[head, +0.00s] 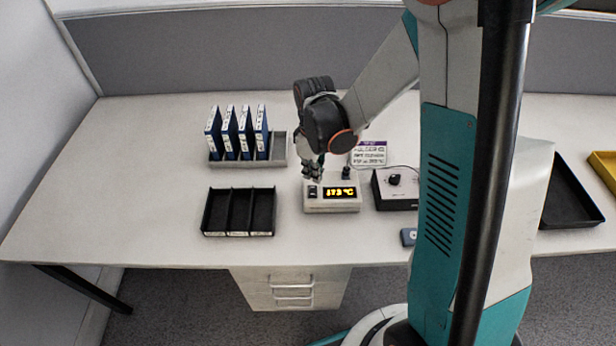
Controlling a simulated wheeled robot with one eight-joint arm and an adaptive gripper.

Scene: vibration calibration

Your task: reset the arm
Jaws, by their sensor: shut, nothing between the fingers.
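My gripper (319,172) hangs from my arm over the middle of the white table (120,180). It is shut and holds nothing. Its fingertips are just above or at the back left part of a white device (331,206). The device has a lit yellow display and a small dark switch at its front left. I cannot tell whether the fingertips touch the device.
A grey rack (218,162) with several blue upright folders and a black three-compartment tray (205,213) stand on the left. The table's left side is clear.

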